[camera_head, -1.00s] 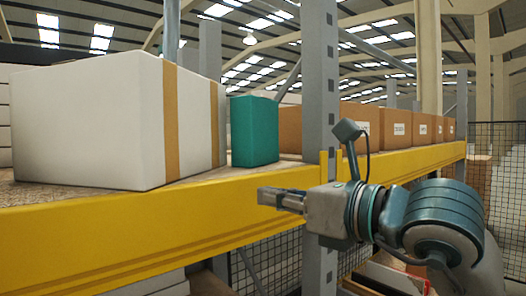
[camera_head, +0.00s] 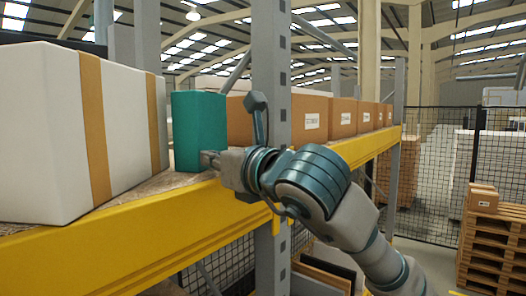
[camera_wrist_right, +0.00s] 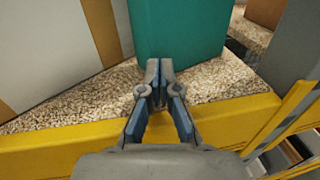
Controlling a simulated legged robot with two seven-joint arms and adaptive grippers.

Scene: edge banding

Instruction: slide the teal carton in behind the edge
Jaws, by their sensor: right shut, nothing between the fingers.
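The teal carton (camera_head: 199,131) stands upright on the shelf, right of a large white carton and left of the grey upright. It also fills the top middle of the right wrist view (camera_wrist_right: 178,28). My right gripper (camera_head: 208,158) is shut and empty, its fingertips at the carton's lower front face. In the right wrist view the closed fingertips (camera_wrist_right: 160,66) point at the carton's base, over the yellow shelf edge (camera_head: 150,235); whether they touch it I cannot tell. My left gripper is not in view.
The white carton (camera_head: 40,130) with tan tape stands close on the left. The grey upright (camera_head: 271,80) rises just right of the gripper. Brown cartons (camera_head: 304,118) line the shelf beyond it. A pallet stack (camera_head: 485,240) stands on the floor at right.

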